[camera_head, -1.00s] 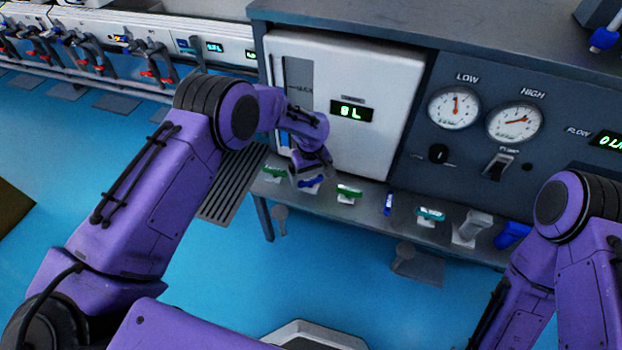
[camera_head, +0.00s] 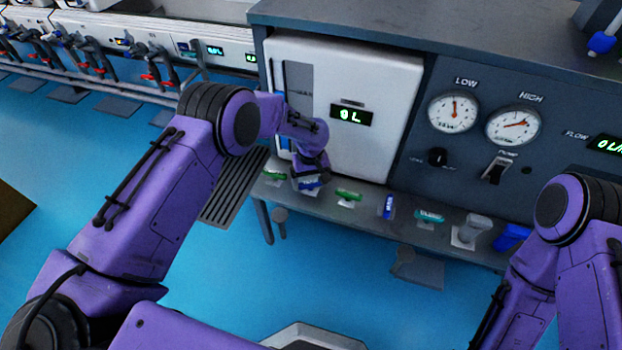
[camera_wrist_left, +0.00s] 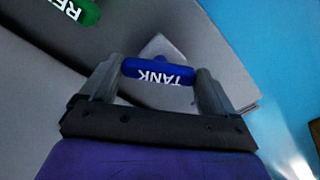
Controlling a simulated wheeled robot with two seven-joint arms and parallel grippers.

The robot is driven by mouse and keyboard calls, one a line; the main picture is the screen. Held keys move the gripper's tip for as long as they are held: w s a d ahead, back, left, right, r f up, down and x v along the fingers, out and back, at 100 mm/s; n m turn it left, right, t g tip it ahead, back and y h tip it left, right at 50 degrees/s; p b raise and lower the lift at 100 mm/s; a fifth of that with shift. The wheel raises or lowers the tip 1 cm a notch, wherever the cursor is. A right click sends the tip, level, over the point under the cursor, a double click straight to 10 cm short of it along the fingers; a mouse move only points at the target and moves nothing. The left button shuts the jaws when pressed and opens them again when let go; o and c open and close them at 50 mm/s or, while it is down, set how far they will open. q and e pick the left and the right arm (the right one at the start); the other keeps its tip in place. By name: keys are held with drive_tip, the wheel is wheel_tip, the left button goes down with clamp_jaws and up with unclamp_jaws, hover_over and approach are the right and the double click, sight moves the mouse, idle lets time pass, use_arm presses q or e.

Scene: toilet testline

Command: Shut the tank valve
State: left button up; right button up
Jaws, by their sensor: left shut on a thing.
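The tank valve has a blue handle marked TANK. It shows in the left wrist view (camera_wrist_left: 158,71) between my left gripper's fingertips, and in the head view (camera_head: 309,184) just below the wrist, partly hidden. My left gripper (camera_wrist_left: 158,75) is shut on this handle, one finger at each end. In the head view my left gripper (camera_head: 308,178) is at the shelf under the white tank panel (camera_head: 385,90), mostly hidden by its own arm. My right arm shows at the right edge of the head view; its gripper is out of view.
A green handle (camera_wrist_left: 68,8) marked with letters starting RE lies beside the tank handle. More handles, including a green one (camera_head: 348,196) and a blue one (camera_head: 388,207), line the shelf to the right. The tank display (camera_head: 351,115) reads 0 L. Gauges (camera_head: 455,112) and a pump switch (camera_head: 497,170) are further right.

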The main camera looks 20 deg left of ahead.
sight(311, 182)
use_arm(q)
drive_tip(key=m, duration=0.3)
drive_tip(key=shift+p, duration=0.3)
drive_tip(key=shift+m, duration=1.8)
drive_tip(key=o, duration=0.8)
wheel_tip(311, 182, up, 10)
drive_tip(key=shift+r+p, duration=0.25)
drive_tip(key=shift+p, duration=0.85)
